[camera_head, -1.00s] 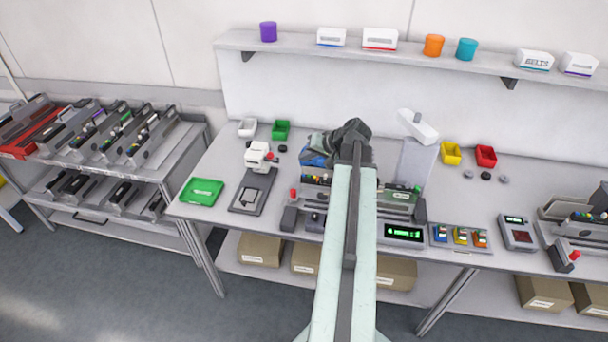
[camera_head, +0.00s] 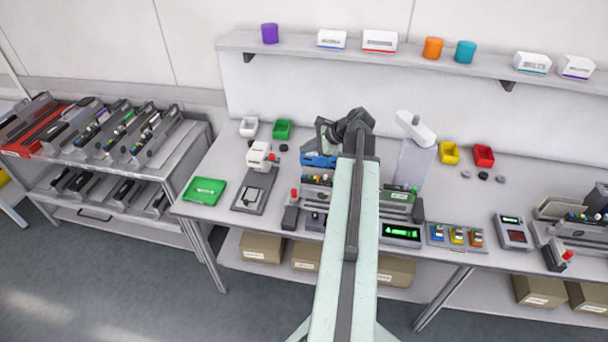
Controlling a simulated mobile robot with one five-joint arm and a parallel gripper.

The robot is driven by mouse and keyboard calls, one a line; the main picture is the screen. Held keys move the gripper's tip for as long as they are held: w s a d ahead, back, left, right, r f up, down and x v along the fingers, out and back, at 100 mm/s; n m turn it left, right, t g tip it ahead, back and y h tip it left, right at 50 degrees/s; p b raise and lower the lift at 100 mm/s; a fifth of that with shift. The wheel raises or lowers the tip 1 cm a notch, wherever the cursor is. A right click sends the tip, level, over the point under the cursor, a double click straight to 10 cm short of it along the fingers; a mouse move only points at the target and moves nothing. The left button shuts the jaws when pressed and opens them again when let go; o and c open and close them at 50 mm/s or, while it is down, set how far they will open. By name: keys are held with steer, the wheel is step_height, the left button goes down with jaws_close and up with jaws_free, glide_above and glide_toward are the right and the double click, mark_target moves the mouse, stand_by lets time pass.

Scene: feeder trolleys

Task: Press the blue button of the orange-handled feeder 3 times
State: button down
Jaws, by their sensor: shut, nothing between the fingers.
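My gripper (camera_head: 324,134) is at the end of my arm, above the back of the bench and a blue bin (camera_head: 318,160). It is small and partly hidden by my wrist, and its fingers look empty. A long grey feeder (camera_head: 398,205) lies across the middle of the bench in a fixture, with my arm covering its centre. I cannot make out an orange handle or a blue button on it. Several more feeders (camera_head: 110,130) stand on the trolley at left, and another (camera_head: 588,228) is at the right bench end. No orange handle is clear on these.
A green-lit display (camera_head: 402,232) sits before the middle feeder. Beside it a tray (camera_head: 455,242) holds blue, yellow and orange pieces. A white press-like device (camera_head: 260,157) and a green tray (camera_head: 204,191) stand at left. A tall grey stand (camera_head: 412,160) rises behind the feeder, under a shelf (camera_head: 300,43).

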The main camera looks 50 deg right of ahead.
steer(key=shift+f, duration=0.1)
steer(key=b, duration=0.9)
glide_above(307, 177)
step_height(307, 177, down, 9)
steer(key=shift+a+r, duration=0.1)
steer(key=shift+r, duration=0.1)
steer(key=shift+f, duration=0.1)
stand_by(1.1)
steer(key=shift+f+b, duration=0.35)
steer(key=shift+f, duration=0.25)
stand_by(0.4)
steer(key=shift+r+p, duration=0.5)
steer(key=shift+r, duration=0.25)
steer(key=shift+r, duration=0.1)
